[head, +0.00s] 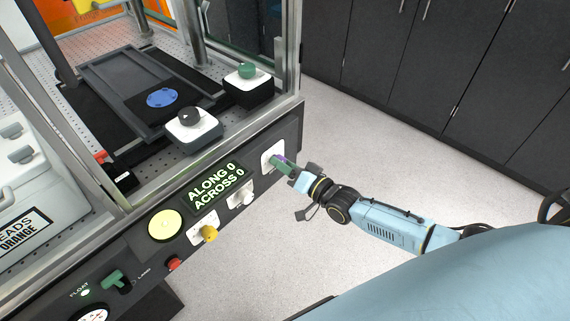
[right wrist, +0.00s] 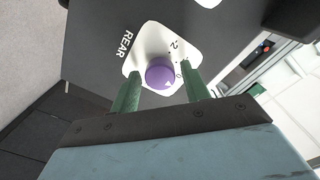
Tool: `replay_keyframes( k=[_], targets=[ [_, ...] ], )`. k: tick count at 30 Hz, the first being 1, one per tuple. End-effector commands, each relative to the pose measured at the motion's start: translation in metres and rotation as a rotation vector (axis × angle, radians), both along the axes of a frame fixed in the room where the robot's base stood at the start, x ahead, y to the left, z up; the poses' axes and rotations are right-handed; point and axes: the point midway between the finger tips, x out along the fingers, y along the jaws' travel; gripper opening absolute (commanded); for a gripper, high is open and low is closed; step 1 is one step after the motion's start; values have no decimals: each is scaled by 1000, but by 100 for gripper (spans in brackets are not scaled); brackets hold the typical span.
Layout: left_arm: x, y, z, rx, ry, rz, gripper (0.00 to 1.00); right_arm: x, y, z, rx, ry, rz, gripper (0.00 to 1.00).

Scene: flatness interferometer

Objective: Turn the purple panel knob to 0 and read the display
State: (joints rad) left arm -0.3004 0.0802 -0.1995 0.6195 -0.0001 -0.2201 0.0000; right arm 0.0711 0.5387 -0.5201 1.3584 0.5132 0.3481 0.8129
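In the head view the right gripper (head: 280,160) is at the panel's right end, mostly covering the knob. The lit display (head: 215,186) reads ALONG 0, ACROSS 0. My left gripper is out of view.
Left along the panel are a white knob (head: 241,195), a yellow knob (head: 209,233), a round yellow button (head: 165,225), a red button (head: 174,263) and a green lever (head: 115,279). The framed enclosure stands above. Open floor (head: 340,120) lies to the right, before dark cabinets (head: 480,80).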

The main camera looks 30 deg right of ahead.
Motion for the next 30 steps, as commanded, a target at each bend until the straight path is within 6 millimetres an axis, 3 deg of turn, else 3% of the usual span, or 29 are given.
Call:
replay_keyframes(
  k=[10, 14, 30],
  targets=[
    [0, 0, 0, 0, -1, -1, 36, -1, 0, 1, 0, -2, 0, 54],
    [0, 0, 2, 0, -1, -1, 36, -10, -4, 0, 0, 0, 0, 54],
    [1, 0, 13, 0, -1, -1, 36, -109, -39, 3, -2, 3, 1, 54]
  ],
)
